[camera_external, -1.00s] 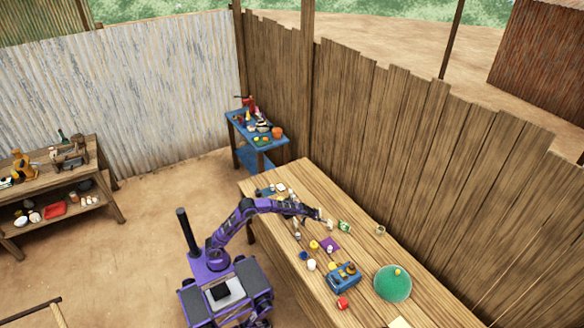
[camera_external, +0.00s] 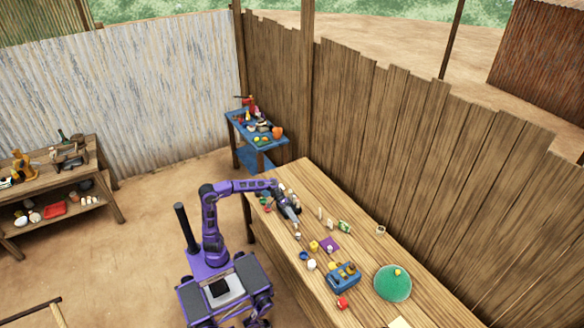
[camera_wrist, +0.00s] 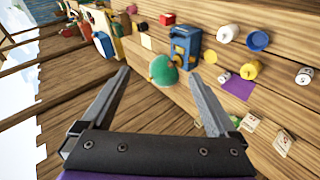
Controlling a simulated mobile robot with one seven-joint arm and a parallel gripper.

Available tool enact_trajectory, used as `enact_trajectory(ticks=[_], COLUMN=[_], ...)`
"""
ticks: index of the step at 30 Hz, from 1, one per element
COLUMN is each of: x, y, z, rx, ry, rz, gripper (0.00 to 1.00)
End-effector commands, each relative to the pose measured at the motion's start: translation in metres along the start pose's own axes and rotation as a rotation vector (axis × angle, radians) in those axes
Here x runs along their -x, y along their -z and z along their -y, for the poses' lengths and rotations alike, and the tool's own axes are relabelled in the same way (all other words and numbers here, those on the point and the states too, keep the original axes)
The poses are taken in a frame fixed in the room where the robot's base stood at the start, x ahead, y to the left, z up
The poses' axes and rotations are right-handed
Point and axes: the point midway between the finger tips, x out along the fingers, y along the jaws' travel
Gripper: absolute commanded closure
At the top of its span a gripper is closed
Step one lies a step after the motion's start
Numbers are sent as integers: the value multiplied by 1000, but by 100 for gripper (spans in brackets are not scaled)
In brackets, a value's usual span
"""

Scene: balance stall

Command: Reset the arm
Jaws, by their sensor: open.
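My arm is purple and bent up at the elbow, and its forearm reaches to the long wooden table (camera_external: 372,304). My gripper (camera_external: 297,233) points down over the table's left part, apart from the things there as far as I can tell. In the wrist view my gripper (camera_wrist: 160,76) has its two grey fingers spread wide, with nothing held between them. Beyond the fingers lie the green round thing (camera_wrist: 163,70) and the blue box-like thing (camera_wrist: 185,46).
On the table are a purple cloth (camera_external: 330,243), a white cup (camera_external: 311,265), a blue box-like thing (camera_external: 344,278), a red item (camera_external: 341,302) and a green round mat (camera_external: 393,284). A blue side table (camera_external: 237,123) stands behind, by a plank fence (camera_external: 400,130).

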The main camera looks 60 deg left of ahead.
Motion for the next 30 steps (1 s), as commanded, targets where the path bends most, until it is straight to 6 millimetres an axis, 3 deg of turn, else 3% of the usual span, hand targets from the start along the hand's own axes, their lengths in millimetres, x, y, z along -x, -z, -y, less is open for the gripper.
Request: enact_trajectory(ticks=[3,6,21,30], x=[-1,-5,-22,-36], y=[-18,-29,-58,-72], z=[-28,-43,-81,-38], rx=[-27,-46,-89,53], ry=[-73,-122,-282,-42], rz=[39,65,136,153], gripper=[6,6,6,6])
